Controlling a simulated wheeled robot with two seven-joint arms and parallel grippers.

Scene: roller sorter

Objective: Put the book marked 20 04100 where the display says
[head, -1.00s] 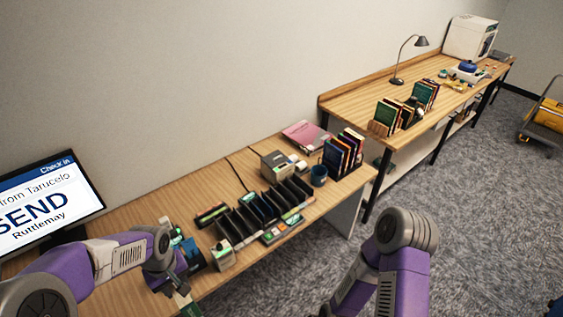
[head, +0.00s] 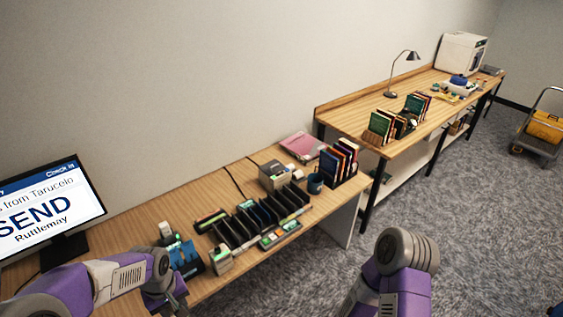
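The display (head: 45,212) stands at the left and reads "Check in", "from Tarucelo", "SEND", "Ruttlemay", its left part cut off. A black slotted sorter (head: 258,217) stands on the near desk, with small labels too small to read. Several books (head: 339,160) stand in a rack at the desk's right end. I cannot tell which book is marked 20 04100. My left gripper (head: 174,302) is at the bottom edge beside the desk's front; its fingers are mostly hidden or cut off. My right arm shows at the bottom, but its gripper is out of view.
A blue device (head: 186,258) and a small grey-green box (head: 221,259) stand near the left arm. A printer-like box (head: 276,176), a blue mug (head: 315,183) and a pink folder (head: 303,146) are behind the sorter. A farther bench (head: 365,103) holds more books. A cart (head: 541,132) stands right.

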